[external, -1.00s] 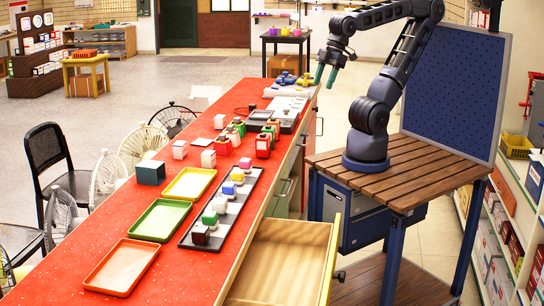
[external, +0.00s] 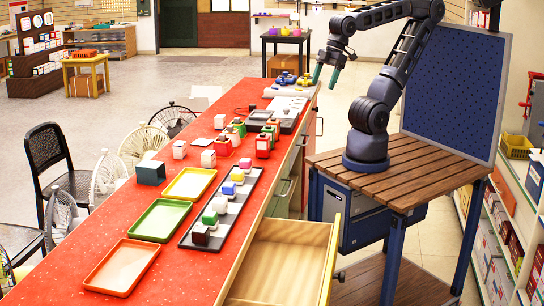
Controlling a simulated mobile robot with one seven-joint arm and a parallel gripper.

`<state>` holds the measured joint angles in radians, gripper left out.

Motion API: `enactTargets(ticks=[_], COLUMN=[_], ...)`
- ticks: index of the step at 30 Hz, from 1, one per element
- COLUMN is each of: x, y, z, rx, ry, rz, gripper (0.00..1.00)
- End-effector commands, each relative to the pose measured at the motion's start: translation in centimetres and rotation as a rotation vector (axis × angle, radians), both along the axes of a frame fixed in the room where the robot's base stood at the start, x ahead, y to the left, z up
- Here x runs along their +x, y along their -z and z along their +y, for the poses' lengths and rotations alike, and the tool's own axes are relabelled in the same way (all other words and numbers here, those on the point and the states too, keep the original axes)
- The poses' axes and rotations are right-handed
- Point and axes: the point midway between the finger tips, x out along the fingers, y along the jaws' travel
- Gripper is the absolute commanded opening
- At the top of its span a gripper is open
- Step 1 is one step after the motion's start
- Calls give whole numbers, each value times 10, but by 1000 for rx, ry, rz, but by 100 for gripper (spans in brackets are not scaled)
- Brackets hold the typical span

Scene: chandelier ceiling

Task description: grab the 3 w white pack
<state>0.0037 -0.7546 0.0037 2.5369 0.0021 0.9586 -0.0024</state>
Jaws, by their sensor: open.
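Several small white packs stand on the red counter (external: 100,233). One white pack (external: 180,149) is left of the red and green items, another (external: 208,158) is just right of it, and another (external: 220,121) stands farther back. The "3 w" marking is too small to read, so I cannot tell which pack bears it. My gripper (external: 325,76) has green fingertips. It is open and empty, above the far right end of the counter, apart from all the packs.
A black tray (external: 187,241) holds several coloured blocks. Yellow (external: 190,197), green (external: 160,238) and orange (external: 122,286) trays lie left of it. An open drawer (external: 285,262) juts out at the front right. Red and green items (external: 263,146) crowd the middle.

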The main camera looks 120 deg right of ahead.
Motion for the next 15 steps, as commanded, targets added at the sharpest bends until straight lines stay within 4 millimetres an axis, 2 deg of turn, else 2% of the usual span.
enactTargets(ticks=[10,15], x=[4,31], y=[-1,-6], z=[-1,-11], rx=[3,24], ry=[5,38], rz=[1,6], gripper=[76,76])
